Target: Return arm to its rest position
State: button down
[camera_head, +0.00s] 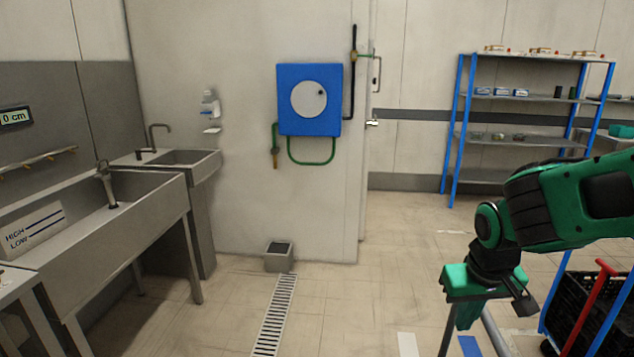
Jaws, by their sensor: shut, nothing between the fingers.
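My arm, green and black, reaches in from the right edge and bends down at the wrist. My gripper (484,284) hangs at its end, in the lower right of the head view. It is shut and holds nothing. It is seen from an angle, and its fingertips are hard to make out. No task object is near it that I can tell.
A black crate (570,308) on a blue-framed cart with a red handle (590,310) stands close to the right of my gripper. Blue shelving (530,97) is at the back right. Steel sinks (150,195) line the left. A bin (279,257) stands by the wall.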

jog(key=s+d+r+m, duration=0.1)
jog(key=s+d, duration=0.1)
jog(key=s, duration=0.1)
jog(key=s+d+r+m, duration=0.1)
jog(key=s+d, duration=0.1)
jog(key=d, duration=0.1)
jog(key=s+d+r, duration=0.1)
jog(key=s+d, duration=0.2)
jog(key=shift+s+r+m, duration=0.3)
jog(key=shift+s+m, duration=0.05)
jog(key=shift+m, duration=0.05)
jog(key=s+d+m+g+y, duration=0.1)
jog(key=s+d+m+g, duration=0.1)
jog(key=s, duration=0.8)
jog(key=shift+d+f+m+g, duration=0.4)
jog(key=shift+d+m, duration=0.3)
jog(key=shift+d, duration=0.3)
